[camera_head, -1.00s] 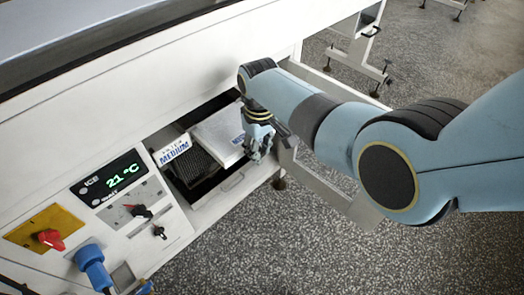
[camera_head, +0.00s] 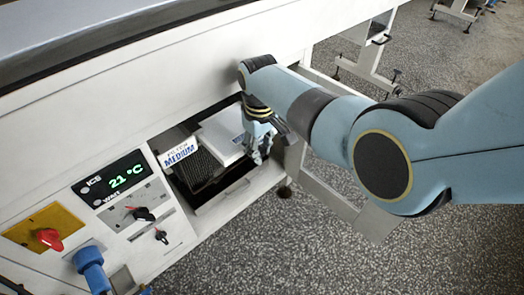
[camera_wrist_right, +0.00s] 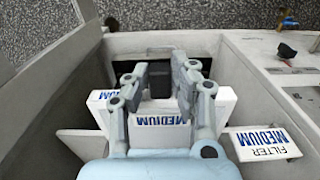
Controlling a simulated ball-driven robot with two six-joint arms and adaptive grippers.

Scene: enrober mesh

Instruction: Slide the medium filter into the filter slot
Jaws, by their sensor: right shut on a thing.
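The medium filter (camera_head: 218,138) is a flat white box with blue lettering in the bay of the white machine. My right gripper (camera_head: 259,157) is shut on its right end, with the fingers pointing down. In the right wrist view the gripper's fingers (camera_wrist_right: 160,82) stand at the filter (camera_wrist_right: 217,112), whose MEDIUM print shows between and beside them. The filter slot itself is hidden, and I cannot tell how far in the filter sits. My left gripper is not in view.
Left of the bay is a panel with a green 21 °C display (camera_head: 122,176), dark knobs, a red knob (camera_head: 50,238) and a blue fitting (camera_head: 90,268). The bay's front rim (camera_head: 228,195) borders the opening. Speckled floor lies free in front.

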